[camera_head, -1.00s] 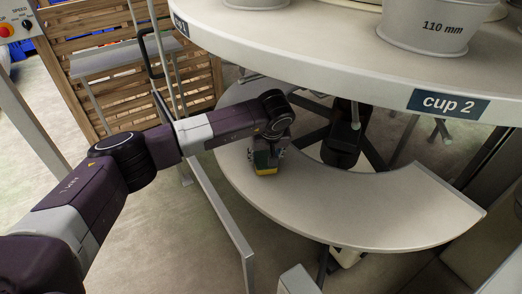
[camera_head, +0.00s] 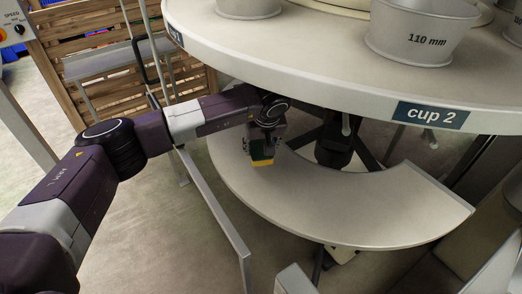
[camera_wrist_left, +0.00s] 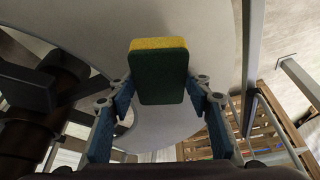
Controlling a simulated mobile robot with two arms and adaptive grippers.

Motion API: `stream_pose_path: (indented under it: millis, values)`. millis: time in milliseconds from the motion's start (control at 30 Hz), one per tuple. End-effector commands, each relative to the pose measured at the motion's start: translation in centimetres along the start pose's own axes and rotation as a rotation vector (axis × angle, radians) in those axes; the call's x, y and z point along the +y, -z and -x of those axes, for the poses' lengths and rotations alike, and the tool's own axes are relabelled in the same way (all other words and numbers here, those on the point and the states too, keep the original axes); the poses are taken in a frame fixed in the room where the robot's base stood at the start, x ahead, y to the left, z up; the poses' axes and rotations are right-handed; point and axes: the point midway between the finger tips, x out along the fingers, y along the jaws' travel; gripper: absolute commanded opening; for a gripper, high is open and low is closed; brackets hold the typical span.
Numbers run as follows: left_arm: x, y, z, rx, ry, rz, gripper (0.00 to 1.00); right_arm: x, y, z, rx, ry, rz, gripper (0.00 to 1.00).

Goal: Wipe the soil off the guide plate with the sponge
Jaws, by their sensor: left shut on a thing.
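The guide plate (camera_head: 370,210) is a pale curved plate below the big round table in the head view. It also shows in the left wrist view (camera_wrist_left: 205,45). Its visible surface looks clean; I cannot make out soil on it. My left gripper (camera_head: 261,152) is shut on the sponge (camera_head: 262,161), which is yellow and dark green. In the left wrist view the sponge (camera_wrist_left: 158,75) sits between the blue fingers. The sponge is over the left part of the plate; I cannot tell whether it touches. My right gripper is not in view.
The thick round table (camera_head: 300,60) labelled "cup 2" overhangs the plate and the left wrist, with metal cups (camera_head: 420,30) on top. A dark post (camera_head: 335,145) stands inside the plate's curve. A metal frame (camera_head: 215,215) stands at left, before a wooden crate (camera_head: 110,75).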

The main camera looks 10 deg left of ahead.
Motion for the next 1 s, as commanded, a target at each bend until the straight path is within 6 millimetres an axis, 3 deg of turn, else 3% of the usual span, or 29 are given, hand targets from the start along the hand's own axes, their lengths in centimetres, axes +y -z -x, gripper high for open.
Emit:
stream_pose_path:
  millis: [467, 800, 1000]
  values:
    - [0.0, 0.5, 1.1, 0.001, 0.0, 0.0, 0.26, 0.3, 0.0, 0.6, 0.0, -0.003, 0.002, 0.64]
    - [0.0, 1.5, 3.6, 0.002, 0.0, -0.001, 0.26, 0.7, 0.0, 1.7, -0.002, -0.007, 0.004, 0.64]
    - [-0.1, 1.5, 3.5, 0.001, 0.0, -0.001, 0.26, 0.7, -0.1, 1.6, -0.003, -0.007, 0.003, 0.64]
